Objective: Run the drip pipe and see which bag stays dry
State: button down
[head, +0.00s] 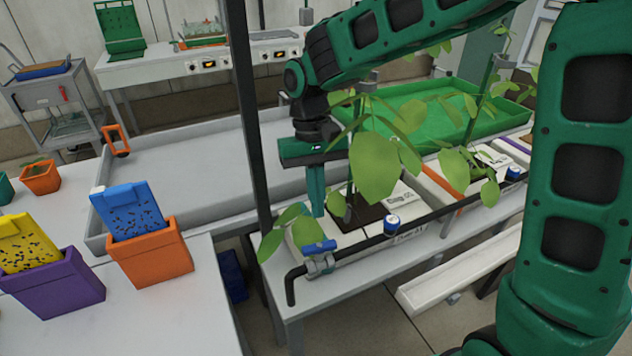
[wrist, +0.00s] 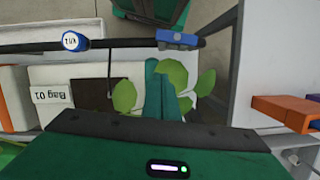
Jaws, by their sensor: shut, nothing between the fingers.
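My gripper (head: 318,214) is shut and empty, pointing down above the left end of the first white grow bag (head: 345,240); its fingers also show in the wrist view (wrist: 160,95). A black drip pipe (head: 350,253) runs along the front of the bags. A valve with a blue handle (head: 319,247) sits at its left end, just below and in front of the fingertips, apart from them; it also shows in the wrist view (wrist: 177,38). A blue-and-white emitter (head: 391,227) is on the pipe. The wrist view shows a "Bag 01" label (wrist: 52,95). Leaves hide parts of the bags.
A black upright post (head: 247,110) stands left of my gripper. Orange (head: 150,258) and purple (head: 55,285) bins with blue and yellow cards stand on the left table. A green tray (head: 425,115) lies behind the bags. A white gutter (head: 465,272) runs below the bench front.

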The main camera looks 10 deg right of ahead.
aim_at(319, 251)
jog(key=shift+s+d+f, duration=0.1)
jog(key=shift+s+f, duration=0.2)
jog(key=shift+s, duration=0.45)
jog(key=shift+s+d+f, duration=0.1)
jog(key=shift+s+f, duration=0.2)
jog(key=shift+s, duration=0.45)
jog(key=shift+s+d+f, duration=0.1)
jog(key=shift+s+f, duration=0.2)
jog(key=shift+s, duration=0.45)
